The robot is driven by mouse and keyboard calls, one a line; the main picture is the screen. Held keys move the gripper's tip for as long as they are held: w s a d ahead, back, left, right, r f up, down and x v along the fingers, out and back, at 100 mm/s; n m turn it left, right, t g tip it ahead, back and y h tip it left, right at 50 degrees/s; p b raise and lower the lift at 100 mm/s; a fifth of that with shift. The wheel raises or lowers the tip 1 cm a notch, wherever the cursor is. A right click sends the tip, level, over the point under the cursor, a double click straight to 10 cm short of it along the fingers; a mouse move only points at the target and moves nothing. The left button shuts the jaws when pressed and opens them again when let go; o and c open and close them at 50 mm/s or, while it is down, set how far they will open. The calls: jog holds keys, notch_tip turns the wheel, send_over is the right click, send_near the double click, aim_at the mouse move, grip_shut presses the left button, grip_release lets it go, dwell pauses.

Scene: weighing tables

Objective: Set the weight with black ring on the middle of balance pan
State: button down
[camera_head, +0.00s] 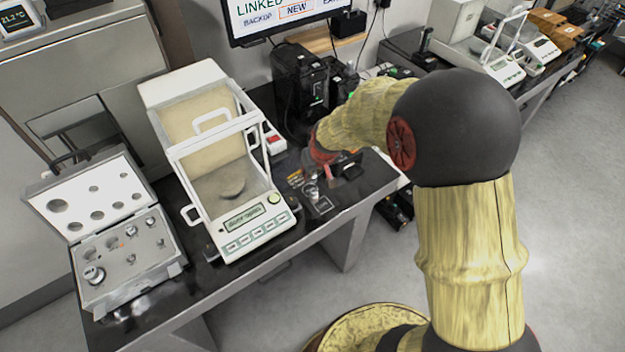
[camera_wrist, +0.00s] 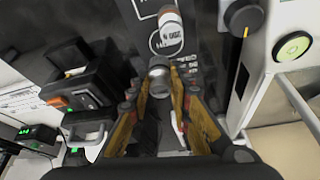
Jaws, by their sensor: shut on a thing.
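My gripper (camera_wrist: 160,95) is shut on a small silver metal weight (camera_wrist: 159,72), which shows between the fingertips in the wrist view. A black ring on it cannot be made out clearly. In the head view my gripper (camera_head: 335,172) is low over the dark table, right of the balance (camera_head: 252,222); its fingers are small there and the weight is not clear. The round grey balance pan (camera_head: 233,187) sits inside the balance's glass-sided chamber and looks empty. The balance also shows at the right of the wrist view (camera_wrist: 285,22).
An open weight case (camera_head: 135,262) with several silver weights stands left of the balance. A small orange-and-white bottle (camera_wrist: 171,28) stands just beyond my fingertips. Black devices (camera_head: 300,80) stand behind. The balance's raised frame and handles (camera_head: 212,118) are obstacles around the pan.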

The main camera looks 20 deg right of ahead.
aim_at(314, 176)
jog(key=shift+w+f+b, duration=0.1)
jog(key=shift+f+b, duration=0.6)
jog(key=shift+f, duration=0.95)
jog(key=shift+f, duration=0.15)
jog(key=c, duration=1.7)
grip_release()
jog(key=shift+o, duration=0.3)
